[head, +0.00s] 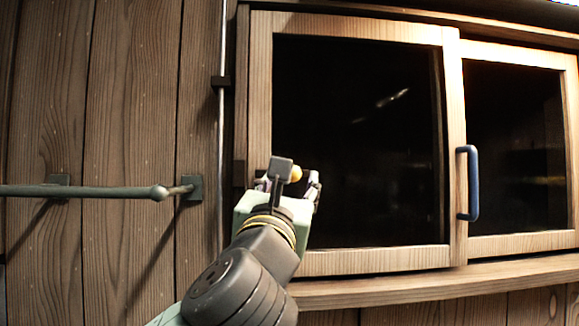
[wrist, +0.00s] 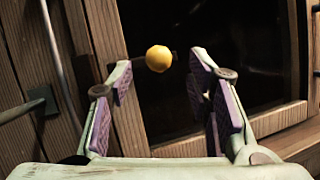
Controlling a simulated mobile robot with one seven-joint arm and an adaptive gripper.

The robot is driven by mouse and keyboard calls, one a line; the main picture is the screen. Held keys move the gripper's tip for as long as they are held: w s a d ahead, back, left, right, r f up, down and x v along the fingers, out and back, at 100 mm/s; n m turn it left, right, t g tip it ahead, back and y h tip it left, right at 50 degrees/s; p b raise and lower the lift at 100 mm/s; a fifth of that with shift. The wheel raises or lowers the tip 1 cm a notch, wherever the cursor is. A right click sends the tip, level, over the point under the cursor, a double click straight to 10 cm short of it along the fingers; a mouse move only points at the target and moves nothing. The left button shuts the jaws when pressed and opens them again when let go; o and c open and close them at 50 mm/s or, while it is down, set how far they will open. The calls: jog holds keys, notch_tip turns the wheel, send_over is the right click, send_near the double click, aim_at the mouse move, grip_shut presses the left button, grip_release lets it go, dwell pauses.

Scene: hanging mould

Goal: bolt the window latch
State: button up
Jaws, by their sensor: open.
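The window (head: 355,258) has a wooden frame with dark panes and fills the right of the head view. The latch shows as a round yellow knob (head: 296,173) near the window's left side, partly hidden by my gripper. In the wrist view the knob (wrist: 158,58) stands clear, between and just beyond my fingertips. A dark block (head: 239,173) sits on the frame's left post, level with the knob. My gripper (wrist: 161,68) is open, with purple finger pads on either side of the knob's line. I see no contact with the knob.
A blue vertical handle (head: 467,183) is on the window's middle post. A green horizontal bar (head: 100,191) sticks out from the plank wall (head: 130,90) at left. A thin vertical pipe (head: 221,130) runs beside the frame. A wooden sill (head: 430,285) juts out below.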

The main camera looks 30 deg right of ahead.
jog(key=p+x, duration=0.1)
jog(key=x, duration=0.4)
jog(key=shift+w+d+r, duration=0.1)
jog(key=shift+w, duration=0.2)
jog(key=shift+c, duration=0.5)
grip_shut()
